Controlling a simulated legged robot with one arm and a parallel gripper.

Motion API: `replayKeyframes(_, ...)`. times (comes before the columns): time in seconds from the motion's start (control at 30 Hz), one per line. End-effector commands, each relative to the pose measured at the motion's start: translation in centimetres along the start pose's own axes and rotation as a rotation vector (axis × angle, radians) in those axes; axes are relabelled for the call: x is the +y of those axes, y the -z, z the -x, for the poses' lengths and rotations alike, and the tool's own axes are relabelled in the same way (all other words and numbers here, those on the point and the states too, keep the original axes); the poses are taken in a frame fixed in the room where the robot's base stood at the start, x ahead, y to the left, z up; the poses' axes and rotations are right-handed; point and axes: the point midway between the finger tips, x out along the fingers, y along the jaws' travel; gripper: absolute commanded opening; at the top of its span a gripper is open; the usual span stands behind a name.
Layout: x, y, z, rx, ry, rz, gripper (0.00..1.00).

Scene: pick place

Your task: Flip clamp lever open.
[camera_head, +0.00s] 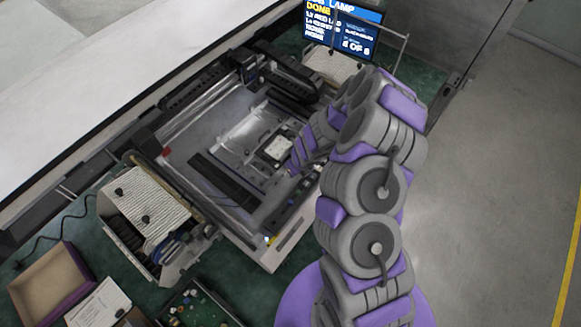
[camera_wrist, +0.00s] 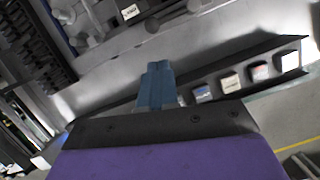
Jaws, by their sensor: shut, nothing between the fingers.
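My gripper (camera_head: 297,160) reaches over the right side of the open machine bed (camera_head: 220,140) in the head view. In the wrist view its two blue-grey fingers (camera_wrist: 156,84) are shut together, with nothing between them. A dark plate with a pale, label-like face (camera_head: 277,148) sits on the bed just left of my gripper. I cannot clearly make out the clamp lever in either view; my arm may hide it in the head view. Grey metal rods and rounded fittings (camera_wrist: 168,16) show beyond the fingertips at the top of the wrist view, apart from them.
A dark panel strip with several square buttons (camera_wrist: 230,84) lies right of the fingers. A monitor (camera_head: 343,30) stands at the back. A white ribbed unit (camera_head: 150,203), an open box (camera_head: 52,283) and a circuit board tray (camera_head: 197,308) lie left and front. Open floor (camera_head: 490,200) is at right.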

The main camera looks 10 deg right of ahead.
Motion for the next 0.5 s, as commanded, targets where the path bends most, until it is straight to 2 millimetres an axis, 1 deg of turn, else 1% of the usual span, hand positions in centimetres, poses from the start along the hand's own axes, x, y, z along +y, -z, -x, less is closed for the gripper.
replayKeyframes(0.03,-0.2,0.4,0.5,-0.002,-0.003,-0.003,0.0)
replayKeyframes(0.1,-0.2,0.2,1.7,-0.004,-0.003,0.001,0.0)
replayKeyframes(0.27,-0.4,0.1,4.0,0.0,-0.001,0.002,0.0)
replayKeyframes(0.4,-0.4,0.1,6.6,-0.002,0.002,0.003,0.0)
replayKeyframes(0.5,-0.3,0.3,8.1,0.002,0.001,0.004,0.0)
